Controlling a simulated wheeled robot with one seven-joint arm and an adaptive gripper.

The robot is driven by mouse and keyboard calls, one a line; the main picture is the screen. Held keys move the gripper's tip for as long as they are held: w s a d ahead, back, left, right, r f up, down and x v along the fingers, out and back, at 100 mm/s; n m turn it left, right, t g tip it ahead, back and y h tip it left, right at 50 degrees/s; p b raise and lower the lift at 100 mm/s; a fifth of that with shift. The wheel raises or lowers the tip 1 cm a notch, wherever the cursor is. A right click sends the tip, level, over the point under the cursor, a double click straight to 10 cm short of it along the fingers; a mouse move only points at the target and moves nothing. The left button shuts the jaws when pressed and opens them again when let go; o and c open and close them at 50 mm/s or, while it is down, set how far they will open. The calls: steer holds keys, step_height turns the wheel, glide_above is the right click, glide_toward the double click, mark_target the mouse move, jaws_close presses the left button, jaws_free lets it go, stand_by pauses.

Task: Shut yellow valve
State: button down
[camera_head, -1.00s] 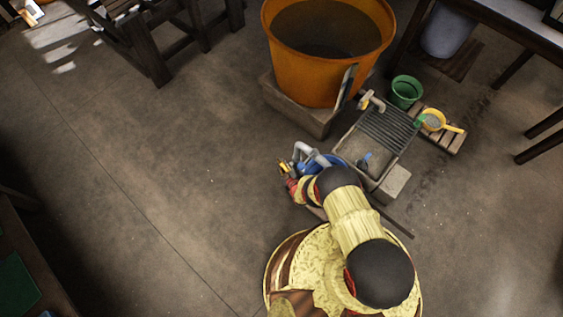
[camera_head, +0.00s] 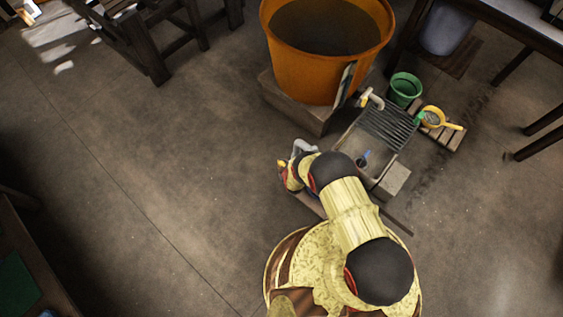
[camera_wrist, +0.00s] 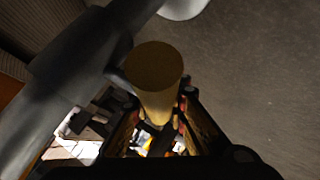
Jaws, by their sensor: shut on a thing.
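The yellow valve shows in the wrist view as a yellow cylindrical handle (camera_wrist: 157,72) beside a thick grey pipe (camera_wrist: 75,62). My gripper (camera_wrist: 156,118) has a finger on each side of the handle and is shut on it. In the head view my gripper (camera_head: 284,172) is at the left end of my arm, low beside a pale grey bent pipe (camera_head: 303,147). My arm hides most of the pipework there, and the valve's turn angle cannot be made out.
A large orange tub (camera_head: 330,80) stands on a block behind. A grey sink (camera_head: 345,142) with a tap (camera_head: 372,97) is to the right, near a green bucket (camera_head: 404,88) and a yellow strainer (camera_head: 434,117). Floor on the left is clear.

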steer(key=shift+w+d, duration=0.1)
steer(key=c, duration=1.7)
jaws_free()
steer(key=v, duration=1.2)
